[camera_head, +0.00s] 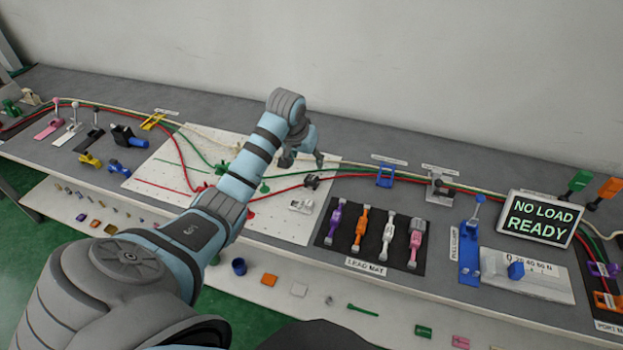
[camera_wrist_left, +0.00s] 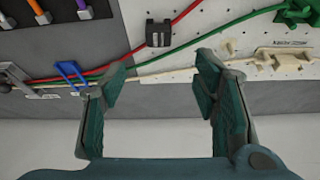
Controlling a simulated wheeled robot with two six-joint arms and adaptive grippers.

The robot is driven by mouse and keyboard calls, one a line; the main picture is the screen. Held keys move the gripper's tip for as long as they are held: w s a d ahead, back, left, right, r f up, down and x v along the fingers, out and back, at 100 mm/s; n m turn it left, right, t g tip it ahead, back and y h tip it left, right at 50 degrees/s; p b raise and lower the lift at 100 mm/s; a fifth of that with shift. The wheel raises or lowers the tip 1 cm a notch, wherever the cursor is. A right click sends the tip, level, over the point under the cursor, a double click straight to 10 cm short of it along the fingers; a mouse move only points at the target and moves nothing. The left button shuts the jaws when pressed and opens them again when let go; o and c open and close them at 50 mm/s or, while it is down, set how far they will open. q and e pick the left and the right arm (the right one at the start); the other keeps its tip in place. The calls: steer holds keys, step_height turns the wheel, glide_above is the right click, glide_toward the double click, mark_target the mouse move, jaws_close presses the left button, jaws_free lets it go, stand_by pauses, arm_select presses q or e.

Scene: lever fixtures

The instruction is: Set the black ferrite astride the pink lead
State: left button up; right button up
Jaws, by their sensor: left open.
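The black ferrite (camera_head: 312,182) is a small dark block at the right edge of the white perforated board, by the red cable. In the left wrist view it (camera_wrist_left: 158,33) shows beyond the fingertips; I cannot tell whether it is clipped on the cable. My left gripper (camera_head: 303,159) is open and empty, above the board's back edge, behind the ferrite. It also shows in the left wrist view (camera_wrist_left: 160,78). My right gripper is out of view.
Red, green and white cables run along the bench. A blue clip (camera_head: 385,175) and a grey clamp (camera_head: 440,188) stand behind the mat. A blue fixture (camera_head: 469,255) and a display (camera_head: 539,218) are to the right. A pale connector (camera_head: 301,206) lies before the ferrite.

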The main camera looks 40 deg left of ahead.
mark_target(312, 178)
arm_select(q)
steer(key=b+x, duration=0.1)
steer(key=x, duration=0.2)
steer(key=b+x, duration=0.1)
steer(key=x, duration=0.6)
steer(key=shift+s+d+f+b, duration=0.15)
steer(key=shift+f+b, duration=0.25)
steer(key=shift+r, duration=0.1)
steer(key=c, duration=1.2)
